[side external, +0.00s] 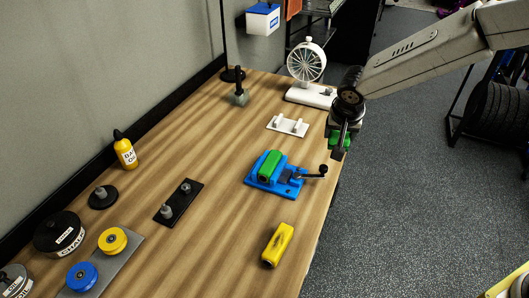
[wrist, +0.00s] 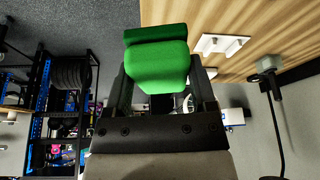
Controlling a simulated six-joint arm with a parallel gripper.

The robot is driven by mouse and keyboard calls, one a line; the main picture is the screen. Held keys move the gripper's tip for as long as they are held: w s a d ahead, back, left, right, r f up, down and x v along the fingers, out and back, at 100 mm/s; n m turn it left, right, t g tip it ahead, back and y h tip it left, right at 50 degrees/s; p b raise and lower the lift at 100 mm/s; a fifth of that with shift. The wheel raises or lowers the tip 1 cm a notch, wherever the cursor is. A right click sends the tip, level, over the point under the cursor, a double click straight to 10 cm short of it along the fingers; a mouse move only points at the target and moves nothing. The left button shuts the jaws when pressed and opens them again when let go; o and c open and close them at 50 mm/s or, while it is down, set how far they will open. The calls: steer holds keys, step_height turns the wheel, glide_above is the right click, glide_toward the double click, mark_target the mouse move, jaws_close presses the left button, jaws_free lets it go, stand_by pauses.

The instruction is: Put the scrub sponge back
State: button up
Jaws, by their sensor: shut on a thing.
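The scrub sponge (wrist: 160,65), bright green with a darker green layer, is held between the two fingers of my gripper (wrist: 161,85) in the wrist view. In the side external view my gripper (side external: 341,138) is at the table's right edge, pointing down. Green parts of the sponge show there on both sides of a finger. The sponge appears held above the table's edge, to the right of a white plate with two upright pieces (side external: 288,125). That plate also shows in the wrist view (wrist: 219,45), and it is empty.
A blue clamp-like device (side external: 262,184) with a green block and black crank stands below my gripper in the picture. A white fan (side external: 306,64) stands close behind. A yellow block (side external: 278,245) lies near the front. Bare wood (side external: 225,145) lies left of the plate.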

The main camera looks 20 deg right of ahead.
steer(key=s+d+m, duration=0.2)
steer(key=s+d, duration=0.1)
steer(key=d, duration=0.3)
steer(key=shift+h, duration=0.4)
steer(key=w+f, duration=0.2)
steer(key=w, duration=0.2)
steer(key=w+a+f, duration=0.1)
steer(key=w+f, duration=0.2)
steer(key=w, duration=0.1)
steer(key=w+f, duration=0.3)
steer(key=w, duration=0.1)
steer(key=shift+w+a+f, duration=0.2)
steer(key=shift+w, duration=0.05)
steer(key=shift+w+f, duration=0.55)
steer(key=shift+f, duration=0.05)
steer(key=shift+w+f, duration=0.15)
steer(key=shift+f, duration=0.05)
steer(key=shift+w+f, duration=0.1)
steer(key=shift+f, duration=1.5)
steer(key=shift+f, duration=0.1)
